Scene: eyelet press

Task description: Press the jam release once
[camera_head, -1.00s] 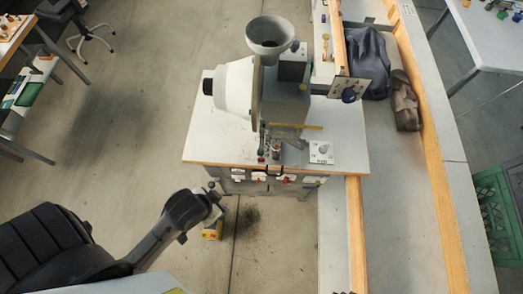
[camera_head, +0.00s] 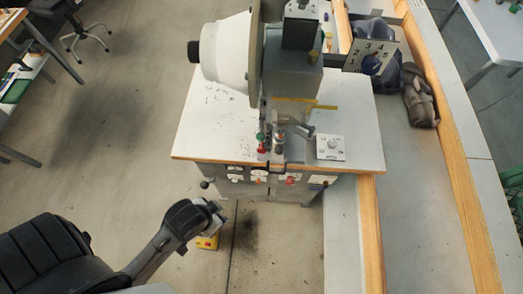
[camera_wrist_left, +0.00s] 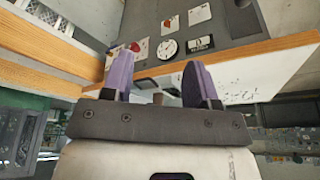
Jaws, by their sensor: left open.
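The eyelet press (camera_head: 290,75) stands on a white table with a wooden edge. Small red and green controls (camera_head: 262,145) sit at its foot. The front panel (camera_head: 255,182) under the table edge carries a red knob (camera_head: 291,181), white plates and a dark lever knob (camera_head: 205,184). I cannot tell which control is the jam release. My left gripper (camera_head: 215,217) is in front of and below the panel's left end, apart from it. In the left wrist view its purple fingers (camera_wrist_left: 158,82) are open and empty, with the panel's gauge (camera_wrist_left: 167,48) and red button (camera_wrist_left: 133,47) beyond.
A wood-edged conveyor (camera_head: 410,150) with bags runs along the right.

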